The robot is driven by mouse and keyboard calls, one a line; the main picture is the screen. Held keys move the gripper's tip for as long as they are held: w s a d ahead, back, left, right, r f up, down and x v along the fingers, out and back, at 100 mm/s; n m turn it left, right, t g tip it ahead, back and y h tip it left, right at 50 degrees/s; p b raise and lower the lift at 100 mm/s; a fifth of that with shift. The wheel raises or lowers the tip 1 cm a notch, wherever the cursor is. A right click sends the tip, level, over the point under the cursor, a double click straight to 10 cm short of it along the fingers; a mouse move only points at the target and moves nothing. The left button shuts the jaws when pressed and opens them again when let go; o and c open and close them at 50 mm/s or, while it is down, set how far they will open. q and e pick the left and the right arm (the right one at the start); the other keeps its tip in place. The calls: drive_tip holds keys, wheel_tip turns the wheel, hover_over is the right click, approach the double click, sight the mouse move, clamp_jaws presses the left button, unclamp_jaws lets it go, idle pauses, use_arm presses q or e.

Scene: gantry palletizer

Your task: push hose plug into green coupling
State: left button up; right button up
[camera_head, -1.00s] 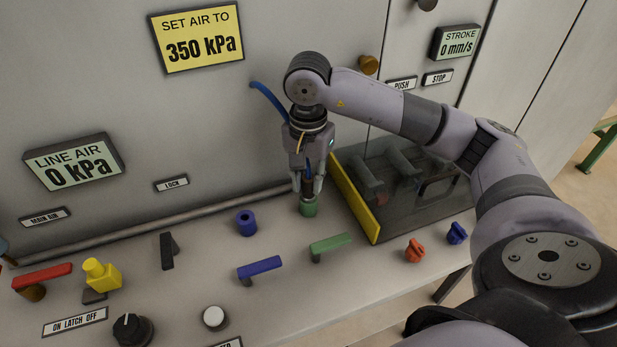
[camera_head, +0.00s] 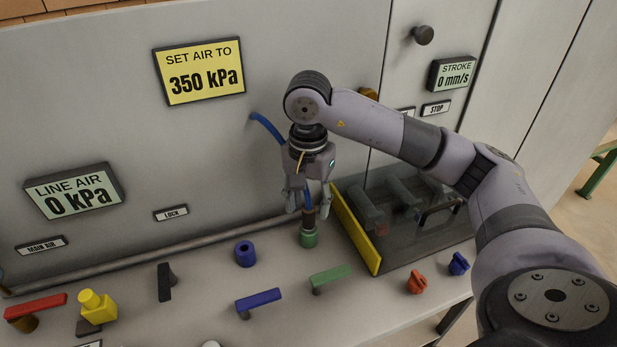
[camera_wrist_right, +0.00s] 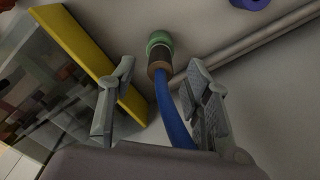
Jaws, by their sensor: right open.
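The green coupling (camera_head: 309,239) stands on the bench, left of the yellow-edged clear guard. The hose plug (camera_head: 308,218), a brown and dark collar on the end of the blue hose (camera_head: 266,127), sits upright at the coupling's top. In the right wrist view the plug (camera_wrist_right: 159,65) meets the green coupling (camera_wrist_right: 159,40) in line; how deep it sits is hard to tell. My right gripper (camera_head: 309,207) is open just above the plug, its fingers apart on both sides of the hose. The right wrist view also shows the open fingers (camera_wrist_right: 160,107) clear of the hose. My left gripper is out of view.
The yellow guard edge (camera_head: 356,229) is close to the right of the coupling. A blue coupling (camera_head: 245,254) stands to the left. A green lever (camera_head: 330,277) and blue lever (camera_head: 258,300) lie in front. The line air display (camera_head: 75,190) reads 0 kPa.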

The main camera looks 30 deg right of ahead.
wheel_tip(320, 180, up, 10)
drive_tip(key=shift+f, duration=0.25)
idle(0.6)
